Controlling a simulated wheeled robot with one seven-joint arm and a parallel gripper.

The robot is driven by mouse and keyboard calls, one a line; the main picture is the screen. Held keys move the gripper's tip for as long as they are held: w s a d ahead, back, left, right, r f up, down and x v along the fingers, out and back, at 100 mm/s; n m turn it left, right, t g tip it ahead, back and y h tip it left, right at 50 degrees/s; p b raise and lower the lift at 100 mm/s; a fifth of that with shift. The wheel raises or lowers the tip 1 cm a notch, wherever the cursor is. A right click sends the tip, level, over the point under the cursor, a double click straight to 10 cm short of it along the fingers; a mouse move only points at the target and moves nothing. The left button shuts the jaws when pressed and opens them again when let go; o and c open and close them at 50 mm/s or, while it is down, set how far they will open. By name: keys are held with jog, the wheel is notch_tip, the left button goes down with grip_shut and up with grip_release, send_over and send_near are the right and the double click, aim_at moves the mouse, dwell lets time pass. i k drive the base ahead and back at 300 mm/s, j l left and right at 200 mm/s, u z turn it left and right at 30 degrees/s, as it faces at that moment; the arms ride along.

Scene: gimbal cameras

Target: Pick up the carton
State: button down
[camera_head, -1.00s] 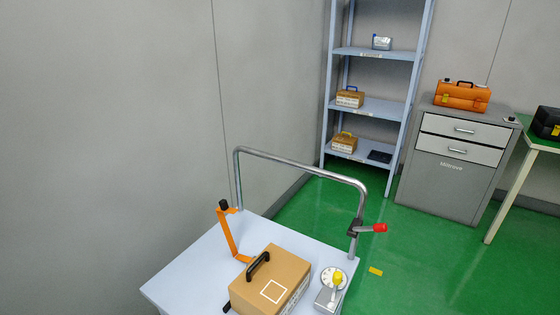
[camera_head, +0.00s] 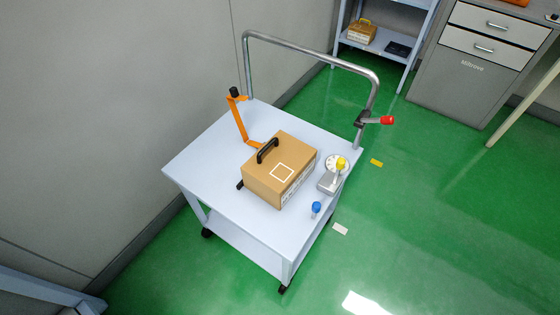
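The carton (camera_head: 268,184) is a brown box with a black handle on top and a white square outline on its lid. It stands upright on the top of a light blue-grey wheeled cart (camera_head: 205,155), near the middle. A small black piece shows at its lower left side. My gripper is not in view.
An orange bracket with a black knob (camera_head: 239,118) stands behind the carton. A grey dial device with a yellow knob (camera_head: 333,176) and a small blue-topped object (camera_head: 316,210) are at its right. A metal rail (camera_head: 310,59) with a red-tipped lever rises at the cart's back. Green floor is open at right.

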aim_at(274, 173)
jog(key=i+l+z, duration=0.3)
jog(key=i+l, duration=0.6)
jog(key=i+l+u, duration=0.1)
jog(key=l+u, duration=0.15)
jog(key=u, duration=0.15)
jog(key=i+l+u, duration=0.1)
jog(key=l+u, duration=0.15)
jog(key=u, duration=0.15)
jog(key=l+u, duration=0.6)
jog(key=u, duration=0.2)
